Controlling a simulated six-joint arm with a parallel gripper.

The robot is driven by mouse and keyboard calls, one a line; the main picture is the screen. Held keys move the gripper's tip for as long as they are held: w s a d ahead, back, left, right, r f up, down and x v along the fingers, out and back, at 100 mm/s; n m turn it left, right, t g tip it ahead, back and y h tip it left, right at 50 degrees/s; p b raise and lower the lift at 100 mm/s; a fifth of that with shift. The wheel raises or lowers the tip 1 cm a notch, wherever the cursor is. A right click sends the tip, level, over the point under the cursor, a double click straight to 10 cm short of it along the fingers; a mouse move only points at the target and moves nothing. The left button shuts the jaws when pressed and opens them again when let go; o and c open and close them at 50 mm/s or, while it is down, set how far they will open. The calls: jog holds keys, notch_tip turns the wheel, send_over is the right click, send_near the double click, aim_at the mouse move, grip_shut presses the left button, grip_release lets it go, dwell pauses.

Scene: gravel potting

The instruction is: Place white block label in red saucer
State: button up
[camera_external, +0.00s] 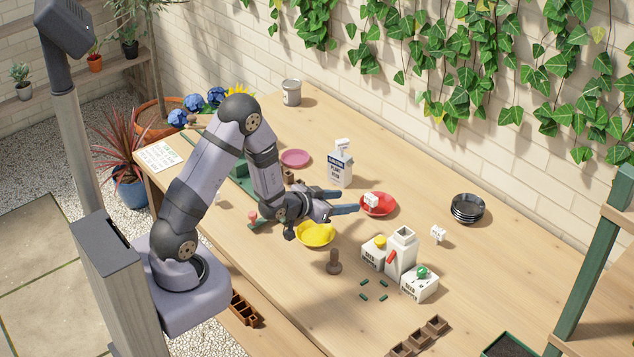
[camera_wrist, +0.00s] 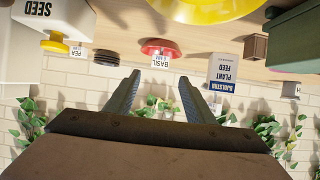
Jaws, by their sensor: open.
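The red saucer (camera_external: 386,209) sits on the table, just beyond my gripper. A white block label (camera_external: 371,199) shows within the saucer's outline and appears to rest in it. In the wrist view, which looks inverted, the label reads BASIL (camera_wrist: 160,59) and overlaps the red saucer (camera_wrist: 150,46). My gripper (camera_external: 346,207) is open, level and empty, with its fingers pointing at the saucer. In the wrist view the fingertips (camera_wrist: 159,76) are apart, with the label between and beyond them. Another white block (camera_external: 438,233) stands right of the saucer.
A yellow bowl (camera_external: 315,235) lies below my gripper. A plant feed carton (camera_external: 341,170) stands behind it. White seed boxes (camera_external: 419,285) and a white carton (camera_external: 402,252) stand at front right. Dark stacked saucers (camera_external: 467,209) and a pink saucer (camera_external: 295,158) are farther off.

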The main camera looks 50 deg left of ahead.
jog(key=s+d+r+g, duration=0.1)
jog(key=s+g, duration=0.5)
jog(key=s, duration=0.8)
jog(key=s+d+r+g, duration=0.2)
jog(key=s+g, duration=0.5)
jog(key=s, duration=0.8)
